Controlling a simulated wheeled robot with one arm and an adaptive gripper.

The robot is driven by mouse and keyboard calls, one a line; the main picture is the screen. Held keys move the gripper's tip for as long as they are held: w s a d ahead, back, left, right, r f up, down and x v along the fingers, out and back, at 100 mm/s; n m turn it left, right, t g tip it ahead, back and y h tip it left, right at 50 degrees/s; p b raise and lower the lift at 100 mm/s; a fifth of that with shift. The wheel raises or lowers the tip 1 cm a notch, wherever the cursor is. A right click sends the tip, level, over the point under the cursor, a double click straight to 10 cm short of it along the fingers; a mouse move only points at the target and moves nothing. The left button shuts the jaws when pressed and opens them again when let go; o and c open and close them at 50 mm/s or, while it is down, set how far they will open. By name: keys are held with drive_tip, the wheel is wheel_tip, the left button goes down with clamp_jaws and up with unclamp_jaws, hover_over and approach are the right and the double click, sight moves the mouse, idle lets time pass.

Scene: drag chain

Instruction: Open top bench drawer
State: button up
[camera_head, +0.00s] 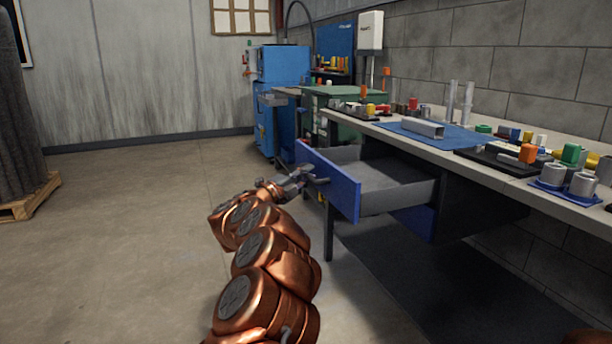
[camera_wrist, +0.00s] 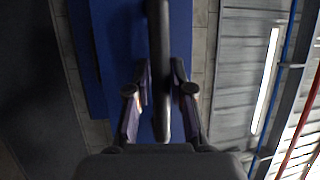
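The top bench drawer (camera_head: 398,194) is pulled well out from under the workbench, with its grey inside showing and looking empty. Its blue front panel (camera_head: 333,187) faces my arm. The dark bar handle (camera_wrist: 160,60) runs upright through the middle of the wrist view, in front of the blue panel. My gripper (camera_head: 308,180) is at the drawer front in the head view. In the wrist view my gripper's two fingers (camera_wrist: 160,92) lie on either side of the handle, close against it, and appear shut on it.
The workbench top (camera_head: 400,138) holds a blue mat (camera_head: 462,140), metal parts and coloured blocks. A blue cabinet (camera_head: 282,95) stands behind. A wooden pallet (camera_head: 38,197) is at far left. The floor (camera_head: 150,220) left of my arm is clear.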

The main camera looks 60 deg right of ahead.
drive_tip(key=o, duration=0.3)
drive_tip(key=v, duration=1.2)
drive_tip(key=shift+w+r, duration=0.15)
idle(0.4)
